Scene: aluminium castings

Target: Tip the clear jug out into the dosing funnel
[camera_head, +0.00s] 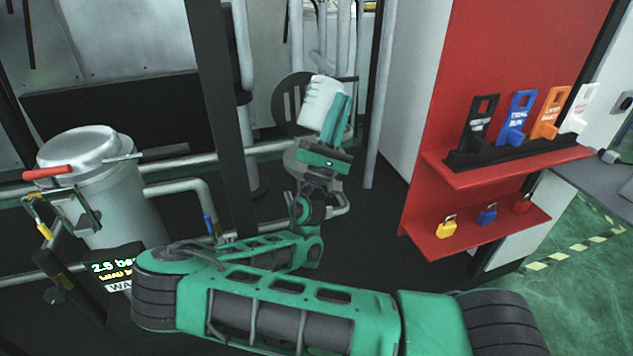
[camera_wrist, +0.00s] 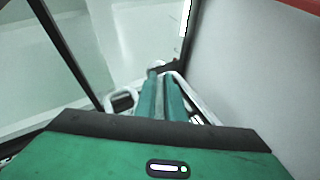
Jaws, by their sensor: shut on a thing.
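My gripper (camera_head: 338,118), teal-fingered, is shut on a whitish, ribbed jug (camera_head: 318,100) and holds it up in the head view. The jug leans, its top slanted up to the right. In the wrist view, my gripper's fingers (camera_wrist: 160,95) point away from me, with a pale loop (camera_wrist: 122,101) beside them that may be part of the jug. A dark round slotted piece (camera_head: 286,101) shows behind the jug, and a grey rounded form (camera_head: 298,163) lies below it, partly behind my gripper. I cannot tell for sure which is the dosing funnel. The jug's contents are not visible.
A lidded metal vessel (camera_head: 98,190) with a red-handled lever (camera_head: 48,172) stands at left, with pipes (camera_head: 180,190) running right. A dark post (camera_head: 222,120) stands left of my gripper. A red board (camera_head: 490,90) with tags and padlocks is at right.

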